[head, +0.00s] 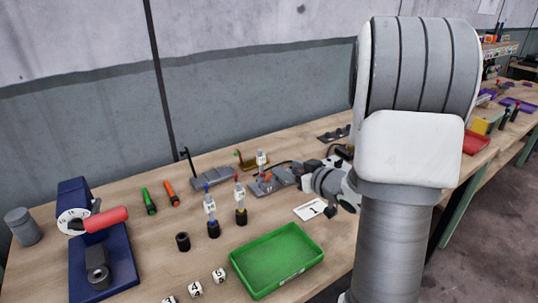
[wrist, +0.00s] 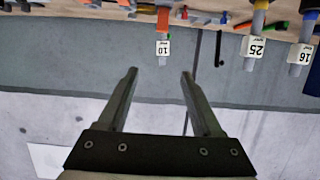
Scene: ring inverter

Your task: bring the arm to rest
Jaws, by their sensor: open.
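My gripper shows large in the wrist view (wrist: 158,76). Its two dark fingers stand apart with nothing between them, in front of the grey wall. In the head view my arm fills the right side and reaches down behind its upright link to the wrist, low over the workbench (head: 135,163). The fingertips are hard to make out there among the grey parts near the middle of the bench. The wrist view is upside down, with the bench along its top edge.
A green tray (head: 276,262) lies at the front of the bench. Tagged upright tools, one marked 10 (wrist: 163,48), one 25 (wrist: 256,48) and one 16 (wrist: 300,54), stand near the fingers. A blue device with a red handle (head: 105,219) is at left. Number blocks (head: 195,290) lie in front.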

